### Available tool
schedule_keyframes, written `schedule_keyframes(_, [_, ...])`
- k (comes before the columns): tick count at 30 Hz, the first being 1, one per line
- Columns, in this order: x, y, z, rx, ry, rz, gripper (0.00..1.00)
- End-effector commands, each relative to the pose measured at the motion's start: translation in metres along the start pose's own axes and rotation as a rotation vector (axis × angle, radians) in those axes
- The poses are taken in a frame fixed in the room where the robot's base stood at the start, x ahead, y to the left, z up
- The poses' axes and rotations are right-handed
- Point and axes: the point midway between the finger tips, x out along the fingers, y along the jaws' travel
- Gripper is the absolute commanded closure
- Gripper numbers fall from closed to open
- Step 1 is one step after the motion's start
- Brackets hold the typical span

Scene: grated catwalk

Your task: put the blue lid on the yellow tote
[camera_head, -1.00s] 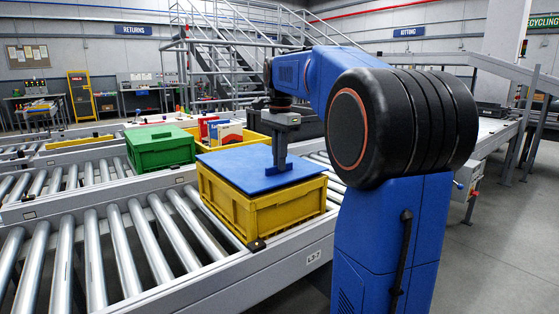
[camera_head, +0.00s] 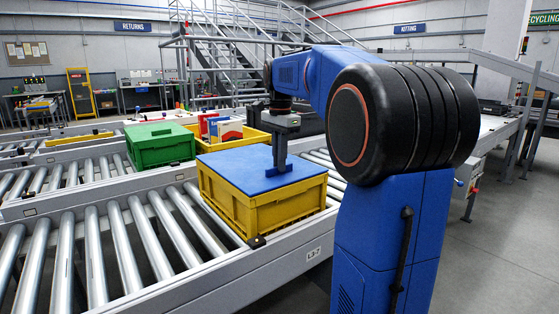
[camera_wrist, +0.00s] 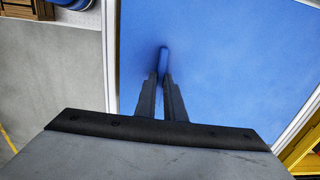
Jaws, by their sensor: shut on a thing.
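The blue lid (camera_head: 245,171) lies flat over the top of the yellow tote (camera_head: 262,212), its edges close to the tote's rim. In the head view I see no clear gap between them. The tote stands on the roller conveyor near its right side. My gripper (camera_head: 279,173) points down over the lid and is shut on the lid's upright handle. In the wrist view the lid (camera_wrist: 225,60) fills the middle and right, with its handle (camera_wrist: 163,60) between my fingertips (camera_wrist: 162,85). A yellow strip of the tote (camera_wrist: 303,155) shows at the lower right.
A green closed tote (camera_head: 160,145) stands to the left on a conveyor. Behind is an open yellow tote (camera_head: 255,138) holding red and white boxes (camera_head: 222,128). Bare rollers (camera_head: 130,240) lie left of the lidded tote. My arm covers the right side.

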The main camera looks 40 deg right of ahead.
Motion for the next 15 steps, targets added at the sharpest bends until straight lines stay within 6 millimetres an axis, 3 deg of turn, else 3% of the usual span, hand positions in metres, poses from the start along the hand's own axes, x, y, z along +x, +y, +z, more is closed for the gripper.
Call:
schedule_keyframes(10, [0.0027,-0.0001,0.0,0.0,0.001,-0.001,1.0])
schedule_keyframes(11, [0.0027,0.0,0.0,0.0,0.001,-0.001,0.86])
schedule_keyframes(13, [0.0028,0.0,0.0,0.0,0.0,-0.001,0.69])
schedule_keyframes(15, [0.0028,0.0,0.0,0.0,0.0,-0.001,0.69])
